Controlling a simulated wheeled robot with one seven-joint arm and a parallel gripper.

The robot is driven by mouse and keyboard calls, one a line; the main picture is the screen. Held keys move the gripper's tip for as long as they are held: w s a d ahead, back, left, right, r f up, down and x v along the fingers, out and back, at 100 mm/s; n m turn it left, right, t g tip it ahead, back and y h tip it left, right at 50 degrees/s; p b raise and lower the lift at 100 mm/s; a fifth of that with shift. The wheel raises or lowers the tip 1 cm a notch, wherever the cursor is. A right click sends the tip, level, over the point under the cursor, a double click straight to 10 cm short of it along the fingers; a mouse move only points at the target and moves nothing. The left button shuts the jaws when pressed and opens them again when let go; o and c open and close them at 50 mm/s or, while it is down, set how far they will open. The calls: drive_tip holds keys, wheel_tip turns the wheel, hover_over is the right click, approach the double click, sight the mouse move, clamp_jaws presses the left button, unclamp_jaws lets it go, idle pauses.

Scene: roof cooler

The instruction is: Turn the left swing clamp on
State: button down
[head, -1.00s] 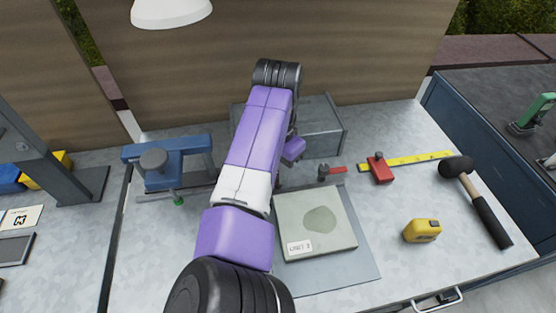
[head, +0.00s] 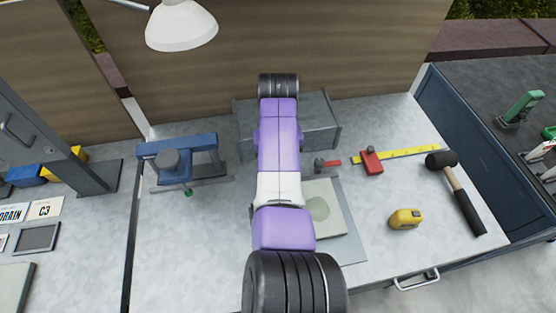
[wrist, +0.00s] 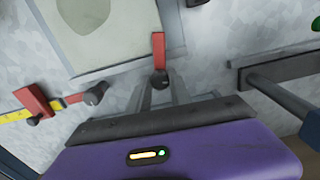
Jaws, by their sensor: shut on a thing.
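The left swing clamp (wrist: 158,52) shows in the wrist view as a red arm with a dark knob at its lower end. Its red arm points up to the edge of the pale plate (wrist: 92,24). My gripper (wrist: 162,84) has its two grey fingers at the dark knob and is shut on it. In the head view my arm hides this clamp and the gripper. The right swing clamp (head: 325,163) has its red arm pointing right, away from the pale plate (head: 326,210). It also shows in the wrist view (wrist: 84,97).
A grey box (head: 324,122) stands behind. A blue vise-like tool (head: 180,158) is at left. A yellow ruler (head: 412,152) with a red slider (head: 371,162), a tape measure (head: 405,219) and a mallet (head: 458,190) lie at right.

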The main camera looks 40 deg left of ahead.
drive_tip(key=shift+r+n+p, duration=0.1)
drive_tip(key=shift+n+p, duration=0.2)
drive_tip(key=shift+n, duration=0.8)
drive_tip(key=shift+w, duration=0.1)
drive_tip(key=c, duration=1.2)
unclamp_jaws()
drive_tip(key=shift+o, duration=0.2)
wheel_tip(320, 180, up, 8)
drive_tip(key=shift+f+b, duration=0.1)
drive_tip(key=shift+b, duration=0.25)
